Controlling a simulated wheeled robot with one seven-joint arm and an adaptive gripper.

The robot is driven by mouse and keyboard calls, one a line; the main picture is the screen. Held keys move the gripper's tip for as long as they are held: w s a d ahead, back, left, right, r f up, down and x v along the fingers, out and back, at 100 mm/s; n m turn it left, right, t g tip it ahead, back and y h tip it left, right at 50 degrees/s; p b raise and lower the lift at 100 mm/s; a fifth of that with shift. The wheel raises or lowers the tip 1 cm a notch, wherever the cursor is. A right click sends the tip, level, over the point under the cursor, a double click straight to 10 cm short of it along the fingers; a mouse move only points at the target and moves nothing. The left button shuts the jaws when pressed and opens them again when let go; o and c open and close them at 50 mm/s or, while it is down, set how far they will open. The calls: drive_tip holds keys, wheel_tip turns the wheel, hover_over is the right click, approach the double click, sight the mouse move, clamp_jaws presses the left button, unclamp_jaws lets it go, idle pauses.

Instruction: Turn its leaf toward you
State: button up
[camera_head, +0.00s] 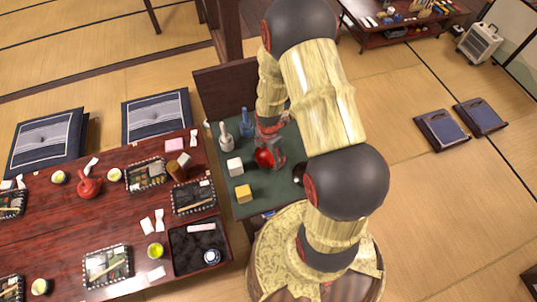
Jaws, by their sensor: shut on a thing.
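A round red thing (264,158), like a fruit, is at the green-topped side table (257,205) in the middle of the view. My gripper (275,161) points down at it from above and is shut on it, with a finger along its right side. No leaf can be made out on the red thing at this size. Its right side and underside are partly hidden by my gripper. I cannot tell whether it touches the table top.
The long red table (60,235) with dishes adjoins at left. Open tatami lies right.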

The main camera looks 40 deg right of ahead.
drive_tip(key=shift+f, duration=0.3)
idle(0.5)
drive_tip(key=o, duration=1.2)
drive_tip(key=shift+r, duration=0.1)
drive_tip(key=shift+r+p, duration=1.65)
drive_tip(key=shift+r, duration=0.8)
